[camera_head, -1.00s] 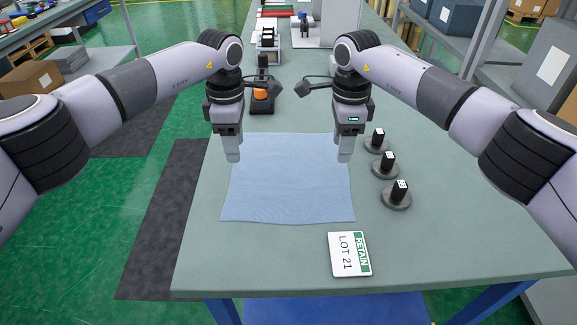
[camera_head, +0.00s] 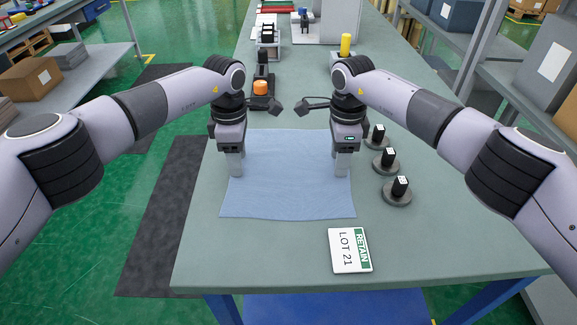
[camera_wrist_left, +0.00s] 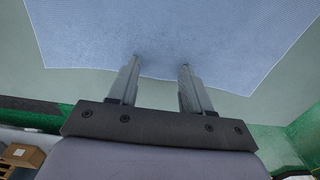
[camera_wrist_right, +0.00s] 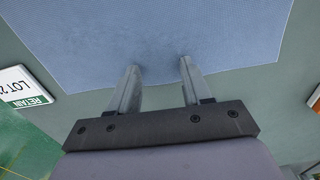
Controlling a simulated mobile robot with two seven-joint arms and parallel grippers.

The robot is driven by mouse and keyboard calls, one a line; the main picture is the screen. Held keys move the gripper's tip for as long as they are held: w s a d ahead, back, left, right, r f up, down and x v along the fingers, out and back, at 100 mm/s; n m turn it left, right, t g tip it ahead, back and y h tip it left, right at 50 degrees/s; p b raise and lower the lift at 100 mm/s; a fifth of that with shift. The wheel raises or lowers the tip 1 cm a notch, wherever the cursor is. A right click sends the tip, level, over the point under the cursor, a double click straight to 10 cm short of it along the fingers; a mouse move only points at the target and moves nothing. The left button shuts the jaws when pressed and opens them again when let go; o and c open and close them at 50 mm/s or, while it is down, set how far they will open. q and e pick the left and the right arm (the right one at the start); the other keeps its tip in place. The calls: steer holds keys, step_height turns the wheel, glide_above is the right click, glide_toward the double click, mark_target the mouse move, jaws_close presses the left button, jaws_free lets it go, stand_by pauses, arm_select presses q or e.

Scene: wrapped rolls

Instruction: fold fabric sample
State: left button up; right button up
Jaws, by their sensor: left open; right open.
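A light blue fabric sample (camera_head: 287,190) lies spread flat on the grey-green table (camera_head: 480,240). It also shows in the left wrist view (camera_wrist_left: 170,25) and the right wrist view (camera_wrist_right: 160,30). My left gripper (camera_head: 236,174) is over the left part of the cloth, its fingers (camera_wrist_left: 160,66) apart and empty. My right gripper (camera_head: 341,174) is over the right part near the side edge, its fingers (camera_wrist_right: 159,67) also apart and empty. Both point down. Whether the fingertips touch the cloth is unclear.
Several dark-knobbed round weights (camera_head: 397,191) stand right of the cloth. A card reading RETAIN LOT 21 (camera_head: 350,250) lies near the front edge. A black device with an orange part (camera_head: 261,89) and a yellow cylinder (camera_head: 346,44) stand behind. The table's front right is clear.

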arm_select(q)
steer(key=shift+f, duration=0.1)
steer(key=shift+c, duration=0.5)
arm_select(e)
steer(key=shift+c, duration=0.5)
arm_select(q)
jaws_close()
arm_select(e)
jaws_close()
steer(key=shift+f, duration=0.1)
steer(key=shift+r, duration=0.2)
